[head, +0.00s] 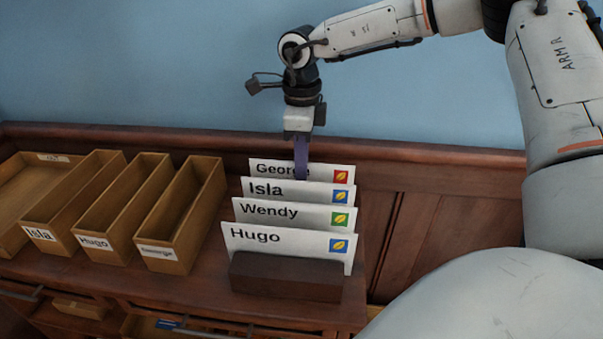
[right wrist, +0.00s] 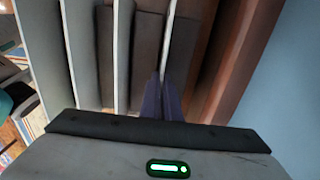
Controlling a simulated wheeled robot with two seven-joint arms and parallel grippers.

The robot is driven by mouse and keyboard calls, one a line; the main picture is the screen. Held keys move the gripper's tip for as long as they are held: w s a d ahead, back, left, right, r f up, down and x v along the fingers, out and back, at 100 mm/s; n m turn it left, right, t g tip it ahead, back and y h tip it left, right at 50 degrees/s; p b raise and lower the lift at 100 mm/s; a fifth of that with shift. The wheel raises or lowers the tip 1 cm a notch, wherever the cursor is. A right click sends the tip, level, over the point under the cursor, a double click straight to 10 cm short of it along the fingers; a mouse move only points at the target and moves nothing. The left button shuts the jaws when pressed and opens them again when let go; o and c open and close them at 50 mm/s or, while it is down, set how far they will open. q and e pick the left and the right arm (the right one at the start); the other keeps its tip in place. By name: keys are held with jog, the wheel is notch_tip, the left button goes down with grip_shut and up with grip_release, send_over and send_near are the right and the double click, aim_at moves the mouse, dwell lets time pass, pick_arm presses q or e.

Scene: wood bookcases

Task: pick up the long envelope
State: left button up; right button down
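Several white envelopes stand upright in a row in a dark wooden holder (head: 285,277). From back to front they are George (head: 262,169), Isla (head: 310,192), Wendy (head: 308,215) and Hugo (head: 292,242), each with a coloured leaf stamp at the right. In the right wrist view the fingers (right wrist: 164,82) look closed together on the rearmost envelope's edge (right wrist: 170,35). My left gripper is out of view.
Three narrow wooden trays, labelled Isla (head: 40,234), Hugo (head: 95,243) and apparently George (head: 158,253), stand left of the holder. A wider tray (head: 30,180) is at far left. A wooden back panel (head: 400,215) rises close behind the envelopes.

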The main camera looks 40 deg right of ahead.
jog(key=shift+r, duration=0.15)
notch_tip(320, 180, up, 18)
dwell(0.7)
dwell(0.6)
